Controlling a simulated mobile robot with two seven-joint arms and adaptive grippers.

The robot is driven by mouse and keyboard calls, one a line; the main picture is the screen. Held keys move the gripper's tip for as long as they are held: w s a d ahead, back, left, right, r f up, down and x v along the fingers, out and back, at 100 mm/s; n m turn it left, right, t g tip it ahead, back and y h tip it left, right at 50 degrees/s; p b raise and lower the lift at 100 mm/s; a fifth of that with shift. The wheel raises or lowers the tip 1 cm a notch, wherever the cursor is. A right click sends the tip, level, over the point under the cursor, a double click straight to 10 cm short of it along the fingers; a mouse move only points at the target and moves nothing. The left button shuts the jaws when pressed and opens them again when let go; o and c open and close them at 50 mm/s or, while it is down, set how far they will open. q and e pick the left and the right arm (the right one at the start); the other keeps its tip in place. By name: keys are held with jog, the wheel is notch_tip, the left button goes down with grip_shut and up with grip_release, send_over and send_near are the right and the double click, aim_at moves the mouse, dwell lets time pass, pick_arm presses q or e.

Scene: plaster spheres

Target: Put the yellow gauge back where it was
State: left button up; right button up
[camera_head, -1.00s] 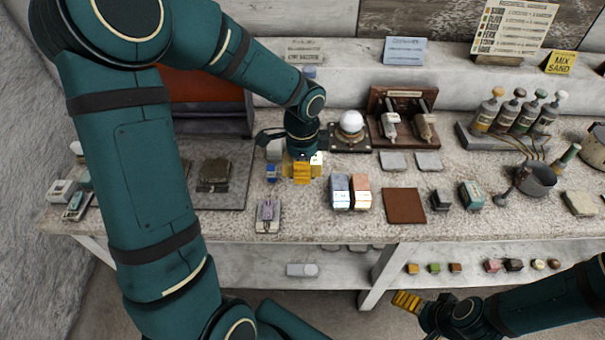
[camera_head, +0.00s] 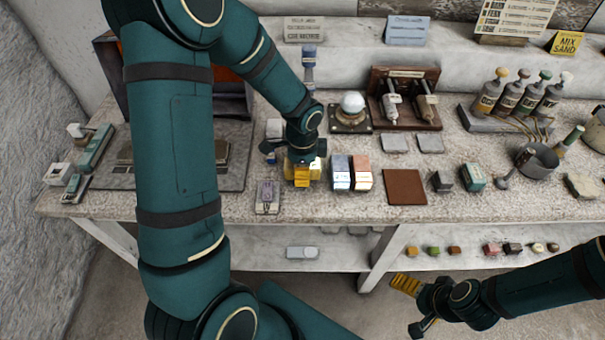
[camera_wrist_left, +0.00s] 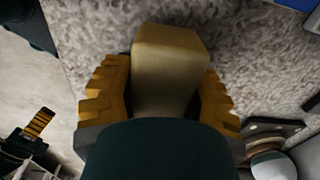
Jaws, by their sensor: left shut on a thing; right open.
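My left gripper (camera_head: 303,172) is over the bench, left of a blue block (camera_head: 340,172) and a pink block (camera_head: 361,172). Its ridged yellow fingers are shut on a pale yellow-tan block, which I take for the yellow gauge (camera_wrist_left: 168,70). In the left wrist view the fingers stand on both sides of it. In the head view the fingers mostly hide it, and I cannot tell whether it touches the bench. My right gripper (camera_head: 408,305) is open and empty, low in front of the bench.
A purple device (camera_head: 267,197) lies left of the left gripper, near the front edge. A white sphere on a stand (camera_head: 352,103) and a wooden rack with two tools (camera_head: 404,97) are behind.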

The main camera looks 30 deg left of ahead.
pick_arm(q)
jog(key=shift+f, duration=0.7)
jog(key=shift+f, duration=0.1)
jog(key=o, duration=1.1)
jog(key=shift+r, duration=0.25)
notch_tip(320, 180, up, 12)
jog(key=p, duration=0.2)
jog(key=shift+f+p, duration=0.1)
jog(key=shift+p, duration=0.25)
